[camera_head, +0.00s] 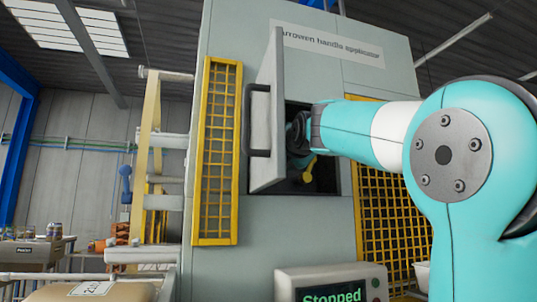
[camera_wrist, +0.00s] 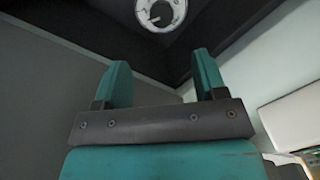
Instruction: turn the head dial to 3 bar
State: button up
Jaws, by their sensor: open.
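A round white dial face with a dark pointer (camera_wrist: 160,13) is at the top edge of the wrist view, partly cut off; I cannot read its value. My gripper (camera_wrist: 160,62) is open and empty, its two teal fingers apart below the dial and clear of it in the picture. In the head view my gripper (camera_head: 298,133) reaches into the dark opening of the handle applicator cabinet (camera_head: 225,22), mostly hidden by my arm and the shade. A yellow part (camera_head: 309,170) shows in the opening below it. I cannot see the dial in the head view.
The grey cabinet door (camera_head: 270,60) stands open just left of my gripper, with a black handle (camera_head: 258,120). Yellow mesh guards (camera_head: 217,150) flank the opening. A screen (camera_head: 333,285) below reads "Stopped". A carton (camera_head: 105,290) lies at lower left.

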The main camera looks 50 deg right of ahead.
jog(key=p+x, duration=0.5)
jog(key=x, duration=0.7)
jog(key=shift+w, duration=0.25)
jog(key=shift+w+d+f+p, duration=0.2)
jog(key=shift+w+d+p, duration=0.2)
jog(key=shift+w, duration=0.05)
jog(key=c, duration=0.9)
